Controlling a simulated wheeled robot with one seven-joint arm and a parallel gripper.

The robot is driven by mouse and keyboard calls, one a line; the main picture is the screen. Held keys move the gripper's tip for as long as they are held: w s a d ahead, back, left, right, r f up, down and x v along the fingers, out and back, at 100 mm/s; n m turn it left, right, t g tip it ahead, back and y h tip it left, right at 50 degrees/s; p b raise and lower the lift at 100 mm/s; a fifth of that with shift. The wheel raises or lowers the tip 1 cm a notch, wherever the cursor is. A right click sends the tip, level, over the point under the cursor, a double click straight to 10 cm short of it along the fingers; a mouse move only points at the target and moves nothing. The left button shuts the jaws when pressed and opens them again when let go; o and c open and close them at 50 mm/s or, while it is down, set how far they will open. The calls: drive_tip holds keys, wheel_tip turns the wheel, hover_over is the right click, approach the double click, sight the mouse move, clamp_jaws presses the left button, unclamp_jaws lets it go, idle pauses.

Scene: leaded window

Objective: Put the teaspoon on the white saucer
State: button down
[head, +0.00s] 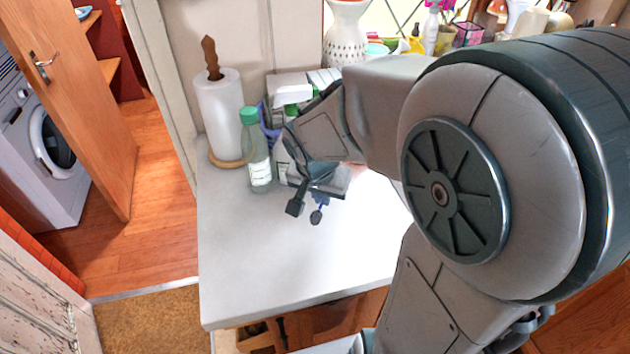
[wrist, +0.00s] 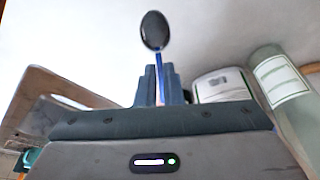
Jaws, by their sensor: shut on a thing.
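My gripper (head: 306,198) is above the white counter, in front of the bottles. I cannot make out a white saucer in either view; my arm covers much of the counter's right side.
A clear bottle with a green cap (head: 257,158) stands close left of my gripper. A paper towel roll (head: 218,112) on a wooden stand is behind it. A white patterned vase (head: 345,32) and several small items line the windowsill. The counter's front (head: 270,270) is clear.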

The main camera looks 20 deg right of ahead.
drive_tip(key=s+b, duration=0.2)
drive_tip(key=s, duration=0.8)
drive_tip(key=shift+s+a+b, duration=0.15)
drive_tip(key=shift+s+b, duration=0.05)
drive_tip(key=shift+b, duration=0.15)
